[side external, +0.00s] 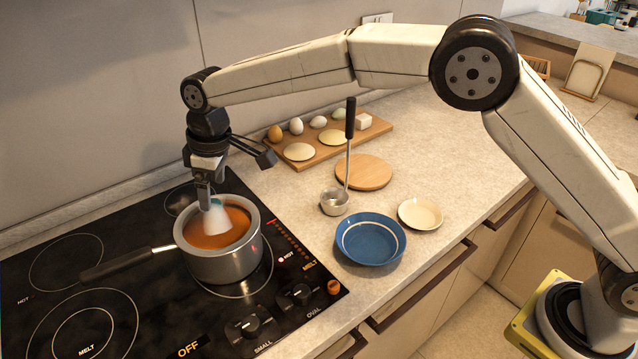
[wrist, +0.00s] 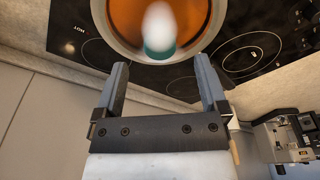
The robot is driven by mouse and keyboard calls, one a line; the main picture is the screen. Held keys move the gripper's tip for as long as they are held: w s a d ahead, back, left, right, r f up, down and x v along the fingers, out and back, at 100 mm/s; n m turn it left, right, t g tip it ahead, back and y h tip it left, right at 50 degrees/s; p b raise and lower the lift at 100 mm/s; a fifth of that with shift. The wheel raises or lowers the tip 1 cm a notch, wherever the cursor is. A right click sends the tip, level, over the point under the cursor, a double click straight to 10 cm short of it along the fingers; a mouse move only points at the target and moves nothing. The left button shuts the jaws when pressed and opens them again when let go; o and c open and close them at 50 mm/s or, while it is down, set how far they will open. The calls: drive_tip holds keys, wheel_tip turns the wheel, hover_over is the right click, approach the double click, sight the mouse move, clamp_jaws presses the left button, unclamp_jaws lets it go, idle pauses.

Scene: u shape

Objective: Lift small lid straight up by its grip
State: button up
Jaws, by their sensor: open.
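My gripper (side external: 205,200) points down over a grey saucepan (side external: 222,267) on the black stove. In the wrist view its two fingers (wrist: 160,64) are spread apart, with nothing seen clamped between them. The saucepan is uncovered and holds orange liquid (side external: 239,220). A blurred white shape with a teal part (side external: 217,222) shows at the fingertips over the liquid; in the wrist view the teal part (wrist: 160,52) lies just beyond the fingertips. I cannot tell what it is or whether a finger touches it. I see no clear small lid with a grip.
The pan's dark handle (side external: 122,265) extends left. On the counter are a round wooden disc (side external: 364,172), a ladle (side external: 335,201) with an upright handle, a blue bowl (side external: 370,240), a cream dish (side external: 421,214) and an egg board (side external: 312,160). A wall stands behind the stove.

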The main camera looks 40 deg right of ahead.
sight(215, 215)
drive_tip(key=shift+w+a+f, duration=0.1)
drive_tip(key=shift+w+f, duration=0.05)
drive_tip(key=shift+f, duration=0.65)
drive_tip(key=shift+w+a+f, duration=0.1)
drive_tip(key=shift+a+f, duration=0.05)
drive_tip(key=shift+f, duration=0.6)
drive_tip(key=shift+w+a+f, duration=0.1)
drive_tip(key=shift+w+f, duration=0.05)
drive_tip(key=shift+f, duration=0.65)
clamp_jaws()
